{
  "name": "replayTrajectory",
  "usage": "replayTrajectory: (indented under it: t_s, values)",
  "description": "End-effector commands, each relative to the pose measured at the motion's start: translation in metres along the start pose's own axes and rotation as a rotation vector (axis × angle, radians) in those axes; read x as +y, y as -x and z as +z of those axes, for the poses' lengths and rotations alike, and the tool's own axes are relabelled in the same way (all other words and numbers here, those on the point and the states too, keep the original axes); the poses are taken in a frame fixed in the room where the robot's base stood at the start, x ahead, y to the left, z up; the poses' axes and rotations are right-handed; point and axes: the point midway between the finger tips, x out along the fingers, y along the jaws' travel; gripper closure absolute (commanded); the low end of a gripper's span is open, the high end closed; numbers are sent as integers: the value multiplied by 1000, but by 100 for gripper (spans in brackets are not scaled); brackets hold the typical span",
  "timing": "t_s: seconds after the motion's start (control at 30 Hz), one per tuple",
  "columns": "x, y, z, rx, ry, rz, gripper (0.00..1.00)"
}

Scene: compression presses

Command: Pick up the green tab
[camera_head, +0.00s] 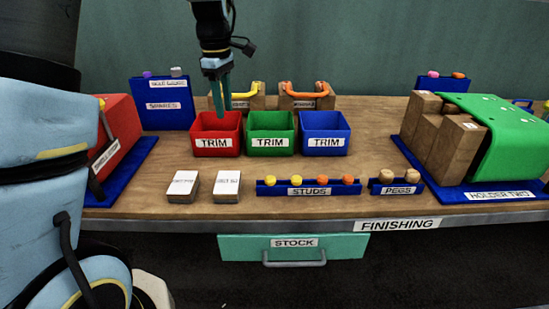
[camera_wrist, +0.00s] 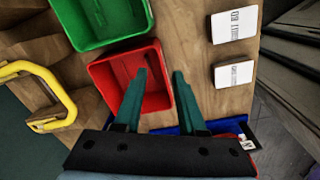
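I cannot make out a separate green tab in either view. A large green sheet with small holes (camera_head: 510,125) drapes over the fixture labelled HOLDER TWO at the right. My gripper (camera_head: 220,105) hangs above the red TRIM bin (camera_head: 217,121). In the wrist view my gripper (camera_wrist: 160,74) has its two teal fingers apart with nothing between them, and the red bin (camera_wrist: 105,68) lies under them. The red bin's visible inside looks empty. A green TRIM bin (camera_head: 270,120) stands beside it and also shows in the wrist view (camera_wrist: 90,42).
A blue TRIM bin (camera_head: 323,121) stands right of the green one. Yellow (camera_head: 240,88) and orange (camera_head: 306,91) handles are behind. Two white-topped blocks, a STUDS rack (camera_head: 308,191) and a PEGS rack (camera_head: 396,187) line the front. A STOCK drawer (camera_head: 293,247) is below.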

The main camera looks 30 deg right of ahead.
Motion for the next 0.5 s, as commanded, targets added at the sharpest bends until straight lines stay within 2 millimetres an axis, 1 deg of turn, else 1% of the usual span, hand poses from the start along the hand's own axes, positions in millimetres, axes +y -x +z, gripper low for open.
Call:
replayTrajectory:
  t_s: [0.03, 0.07, 0.1, 0.2, 0.3, 0.4, 0.5]
  values:
    - [20, -13, 21, 0, 44, -6, 60]
    - [29, -14, 31, 0, 81, -9, 60]
    - [40, -17, 46, 1, 127, -14, 60]
    - [62, -20, 78, 6, 227, -25, 60]
    - [75, -22, 104, 10, 298, -33, 60]
    - [82, -21, 118, 14, 341, -36, 60]
    - [83, -26, 123, 16, 358, -40, 60]
